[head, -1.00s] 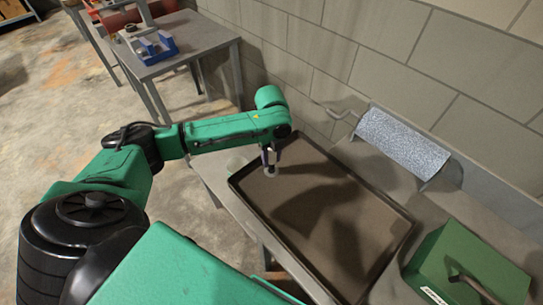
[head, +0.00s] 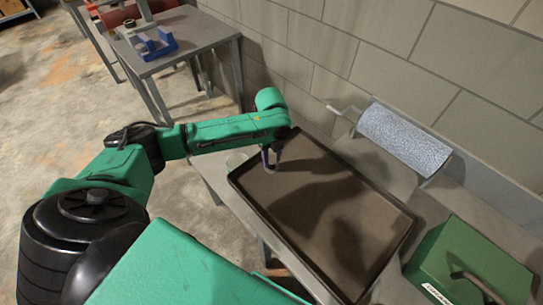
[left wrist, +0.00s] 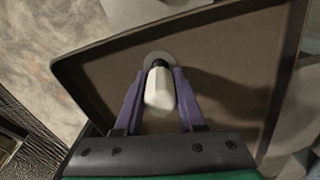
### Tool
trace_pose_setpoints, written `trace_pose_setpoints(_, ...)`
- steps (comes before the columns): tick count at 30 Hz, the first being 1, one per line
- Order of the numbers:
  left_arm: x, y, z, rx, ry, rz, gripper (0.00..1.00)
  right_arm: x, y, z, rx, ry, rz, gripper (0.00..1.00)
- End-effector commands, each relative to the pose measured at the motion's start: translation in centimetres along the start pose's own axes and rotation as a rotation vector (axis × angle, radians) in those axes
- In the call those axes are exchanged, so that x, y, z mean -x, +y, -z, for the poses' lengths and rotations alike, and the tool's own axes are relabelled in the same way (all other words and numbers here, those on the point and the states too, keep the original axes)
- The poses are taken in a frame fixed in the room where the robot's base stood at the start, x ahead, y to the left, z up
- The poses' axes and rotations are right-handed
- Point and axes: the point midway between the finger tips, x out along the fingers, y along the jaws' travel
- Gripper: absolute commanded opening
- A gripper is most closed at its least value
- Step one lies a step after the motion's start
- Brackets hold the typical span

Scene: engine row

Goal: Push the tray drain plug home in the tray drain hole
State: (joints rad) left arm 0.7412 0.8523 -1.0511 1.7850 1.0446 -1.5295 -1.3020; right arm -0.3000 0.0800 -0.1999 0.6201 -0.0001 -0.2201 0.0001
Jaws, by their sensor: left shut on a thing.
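My left gripper (head: 271,166) is over the left end of the dark tray (head: 290,207) on the bench, its fingertips low to the tray floor. In the left wrist view my left gripper (left wrist: 162,76) has its purple fingers shut on the tray drain plug (left wrist: 160,92), a pale tapered body with a black part at its far end. A grey round ring (left wrist: 153,57) shows around the black part, where the tray drain hole seems to be. The hole is hidden behind the plug, so I cannot tell how deep the plug sits. My right gripper is not in view.
A green box (head: 470,265) with a handle stands to the right. Another table (head: 185,45) with a blue stand is farther back.

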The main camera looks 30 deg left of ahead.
Motion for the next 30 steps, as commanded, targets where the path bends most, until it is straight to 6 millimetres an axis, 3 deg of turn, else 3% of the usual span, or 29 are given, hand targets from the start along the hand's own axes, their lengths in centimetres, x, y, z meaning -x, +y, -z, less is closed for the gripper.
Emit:
trace_pose_setpoints(23,-2.0,0.0,0.0,0.0,0.001,-0.001,0.0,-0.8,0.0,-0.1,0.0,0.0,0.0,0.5)
trace_pose_setpoints(24,-2.0,0.0,0.0,0.0,0.001,0.0,0.42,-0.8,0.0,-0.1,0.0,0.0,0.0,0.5)
trace_pose_setpoints(26,-2.0,0.0,0.0,0.0,0.001,0.0,0.65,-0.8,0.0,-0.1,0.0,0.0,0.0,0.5)
trace_pose_setpoints(27,-2.0,0.0,0.0,0.0,0.001,0.0,0.74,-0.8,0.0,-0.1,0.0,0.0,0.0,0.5)
trace_pose_setpoints(30,-2.0,0.0,0.0,0.0,0.001,0.0,0.74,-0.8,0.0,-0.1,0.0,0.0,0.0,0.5)
